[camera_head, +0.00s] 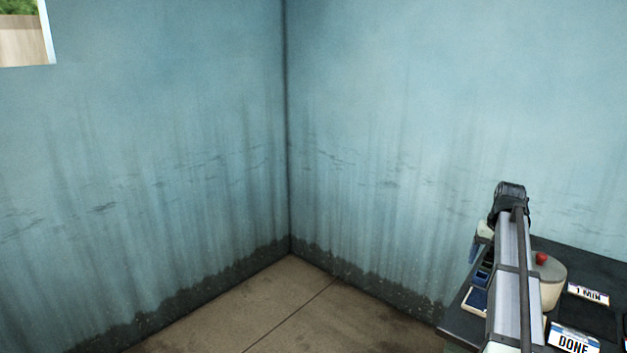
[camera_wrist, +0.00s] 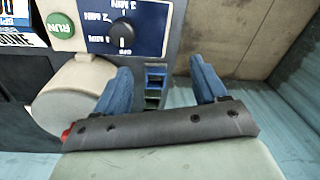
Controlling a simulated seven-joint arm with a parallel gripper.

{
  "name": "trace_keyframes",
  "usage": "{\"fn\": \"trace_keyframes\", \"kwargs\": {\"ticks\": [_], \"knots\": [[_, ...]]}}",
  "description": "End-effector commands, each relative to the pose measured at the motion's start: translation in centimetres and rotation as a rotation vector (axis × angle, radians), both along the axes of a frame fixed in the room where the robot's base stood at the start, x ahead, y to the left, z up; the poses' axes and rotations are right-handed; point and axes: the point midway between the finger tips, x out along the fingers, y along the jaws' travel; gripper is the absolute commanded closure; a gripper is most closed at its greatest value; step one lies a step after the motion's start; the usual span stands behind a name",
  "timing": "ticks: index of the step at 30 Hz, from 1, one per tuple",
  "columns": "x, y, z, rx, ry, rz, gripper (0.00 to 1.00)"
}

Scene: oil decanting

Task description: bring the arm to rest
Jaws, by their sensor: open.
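My gripper (camera_wrist: 163,82) shows in the wrist view with its two blue fingers spread apart. Nothing is held between them. In the head view my arm rises at the right, in front of the dark table, and hides part of what stands there. Beyond the fingers in the wrist view is a panel (camera_wrist: 160,42) with a black dial and a green RUN button. Small blue compartments (camera_wrist: 155,78) show between the fingers, lower down. I cannot tell the exact gap to them.
A beige round container (camera_head: 551,285) with a red knob stands on the dark table (camera_head: 583,257). Signs reading 1 MIN (camera_head: 588,293) and DONE (camera_head: 574,340) are near it. Stained blue walls (camera_head: 380,120) meet in a corner. The tiled floor (camera_head: 290,310) left of the table is clear.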

Motion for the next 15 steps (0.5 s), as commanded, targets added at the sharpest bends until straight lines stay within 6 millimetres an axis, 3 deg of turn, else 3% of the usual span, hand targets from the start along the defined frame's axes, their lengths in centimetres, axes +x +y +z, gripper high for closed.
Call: {"fn": "trace_keyframes", "kwargs": {"ticks": [3, 6, 9, 15], "knots": [[3.6, 4.3, -4.7, 0.048, -0.07, 0.092, 0.29], [5.4, 7.4, -8.5, 0.082, -0.107, 0.142, 0.29], [6.0, 9.9, -12.1, 0.102, -0.115, 0.173, 0.29], [4.8, 13.8, -19.0, 0.127, -0.078, 0.2, 0.29]]}}
